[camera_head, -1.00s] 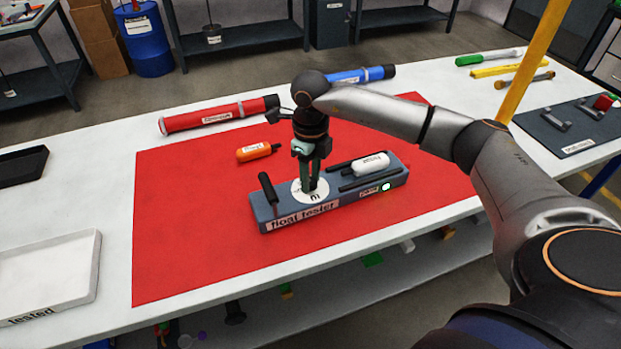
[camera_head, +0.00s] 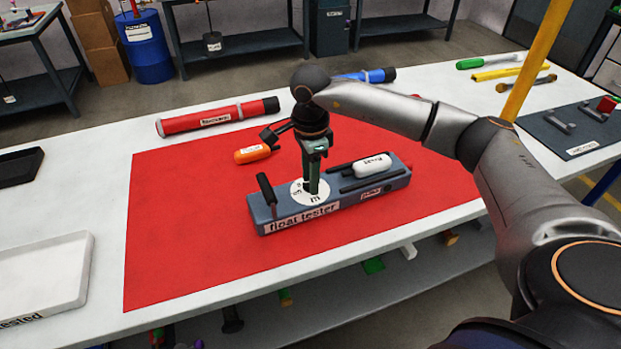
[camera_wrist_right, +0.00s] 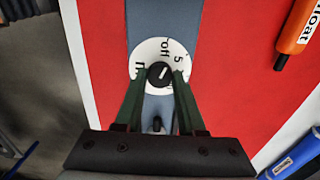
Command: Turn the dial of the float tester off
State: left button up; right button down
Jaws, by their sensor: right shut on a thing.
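The float tester (camera_head: 342,208) is a grey-blue block on the red mat, with a white round dial plate (camera_head: 299,197) on its top. My right gripper (camera_head: 314,190) points straight down and is shut on the dial's knob. In the right wrist view, the dark knob (camera_wrist_right: 159,74) with a small light mark sits between the green fingertips (camera_wrist_right: 160,84). The plate's printed "off" and "5" show above and right of the knob. A white float (camera_head: 372,165) lies on the tester's right part. My left gripper is out of view.
An orange float (camera_head: 253,154) and a red tube (camera_head: 215,119) lie behind the tester. A black handle (camera_head: 266,189) stands up at the tester's left end. A white tray (camera_head: 42,275) is at the left. The mat's front left (camera_head: 190,250) is clear.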

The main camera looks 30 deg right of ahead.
jog(key=shift+n, duration=1.3)
jog(key=c, duration=0.5)
grip_release()
notch_tip(320, 180, up, 13)
jog(key=shift+f, duration=0.2)
